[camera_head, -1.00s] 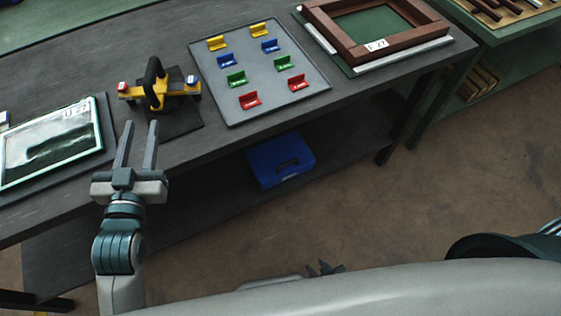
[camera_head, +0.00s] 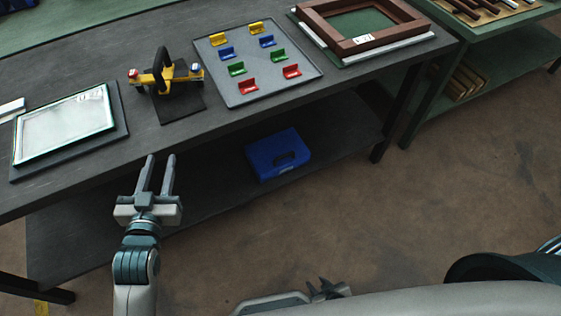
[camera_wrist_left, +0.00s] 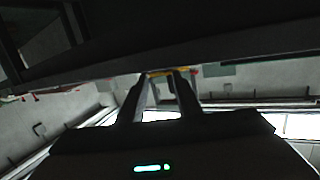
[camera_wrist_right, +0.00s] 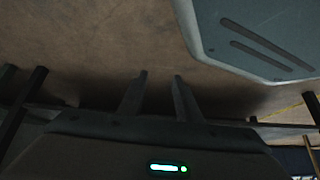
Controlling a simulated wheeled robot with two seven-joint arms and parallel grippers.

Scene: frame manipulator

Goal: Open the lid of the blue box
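The blue box (camera_head: 278,154) sits on the lower shelf of the grey bench, its lid shut, with a dark handle recess on its near side. My left gripper (camera_head: 161,158) is in front of the bench's front edge, to the left of the box and apart from it. Its two fingers are parted with nothing between them; they also show in the left wrist view (camera_wrist_left: 162,76). My right gripper (camera_head: 328,288) is low at the bottom of the head view, mostly hidden behind my own body. In the right wrist view its fingers (camera_wrist_right: 160,78) are parted and empty above the floor.
The bench top (camera_head: 60,75) carries a framed glass pane (camera_head: 65,130), a yellow and black tool (camera_head: 165,75), a grey tray (camera_head: 300,83) of coloured holders and a brown wooden frame (camera_head: 420,38). The lower shelf (camera_head: 215,170) is bare around the box. Brown floor (camera_head: 440,190) is open in front.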

